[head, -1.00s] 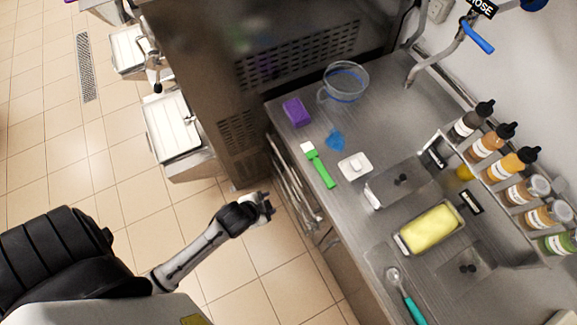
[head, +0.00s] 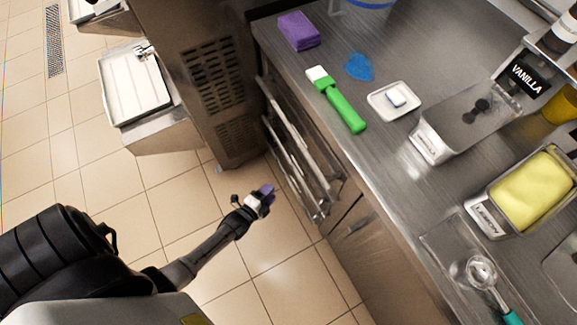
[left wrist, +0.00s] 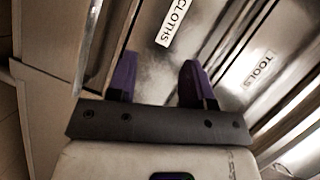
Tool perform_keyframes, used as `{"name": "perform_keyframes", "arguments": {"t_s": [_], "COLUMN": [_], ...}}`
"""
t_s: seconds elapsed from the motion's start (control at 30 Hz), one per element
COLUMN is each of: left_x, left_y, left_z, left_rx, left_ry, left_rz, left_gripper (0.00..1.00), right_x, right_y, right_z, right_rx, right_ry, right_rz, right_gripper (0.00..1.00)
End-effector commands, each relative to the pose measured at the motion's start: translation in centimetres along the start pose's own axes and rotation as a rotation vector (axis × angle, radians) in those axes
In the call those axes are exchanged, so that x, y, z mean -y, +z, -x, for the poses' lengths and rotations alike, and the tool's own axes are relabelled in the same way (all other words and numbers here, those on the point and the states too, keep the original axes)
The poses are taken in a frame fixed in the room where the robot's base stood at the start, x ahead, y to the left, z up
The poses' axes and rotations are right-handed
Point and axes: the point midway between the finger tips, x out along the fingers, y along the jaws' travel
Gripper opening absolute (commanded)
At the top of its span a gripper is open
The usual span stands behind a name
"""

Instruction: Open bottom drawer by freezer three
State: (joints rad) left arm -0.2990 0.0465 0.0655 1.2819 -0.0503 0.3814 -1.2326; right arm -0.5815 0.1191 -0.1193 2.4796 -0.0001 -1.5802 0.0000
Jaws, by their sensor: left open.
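A stack of drawers (head: 305,160) with long metal bar handles is in the counter front, beside the freezer, and looks shut. In the left wrist view, a drawer front labelled CLOTHS (left wrist: 178,22) and one labelled TOOLS (left wrist: 258,68) lie at a slant ahead of my fingers. I cannot tell for sure which drawer is lowest. My left gripper (head: 266,190) is open and empty, above the floor just left of the drawer handles. Its two purple fingers (left wrist: 158,66) point at the drawer fronts, and no handle is visibly gripped. My right gripper is out of view.
The freezer's vented side (head: 210,80) stands at the drawers' far end. The tiled floor (head: 285,280) around my left arm is clear.

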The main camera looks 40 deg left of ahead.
Motion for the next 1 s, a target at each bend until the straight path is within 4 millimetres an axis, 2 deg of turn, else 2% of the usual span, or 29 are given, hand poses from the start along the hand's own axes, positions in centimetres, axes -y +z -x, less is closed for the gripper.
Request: {"name": "perform_keyframes", "arguments": {"t_s": [0.03,0.1,0.23,0.4,0.67,1.0], "left_x": [-3.5,-5.5,-8.5,-10.8,-11.7,-10.6], "left_y": [0.9,1.5,2.4,3.1,3.3,3.0], "left_z": [-0.6,-0.8,-0.9,-0.8,-1.7,-7.5], "left_rx": [-0.004,-0.010,-0.016,-0.018,-0.018,-0.019], "left_ry": [-0.025,-0.064,-0.123,-0.176,-0.206,-0.209], "left_rz": [-0.031,-0.075,-0.141,-0.198,-0.230,-0.230], "left_gripper": [0.47,0.47,0.47,0.47,0.47,0.47], "right_x": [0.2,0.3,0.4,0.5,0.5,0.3], "right_y": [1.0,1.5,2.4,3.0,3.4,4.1], "right_z": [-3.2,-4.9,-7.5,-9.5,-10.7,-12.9], "right_rx": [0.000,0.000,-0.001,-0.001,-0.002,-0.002], "right_ry": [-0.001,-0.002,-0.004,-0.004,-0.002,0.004], "right_rz": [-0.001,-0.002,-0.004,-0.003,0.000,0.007], "right_gripper": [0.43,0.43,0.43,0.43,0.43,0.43]}}
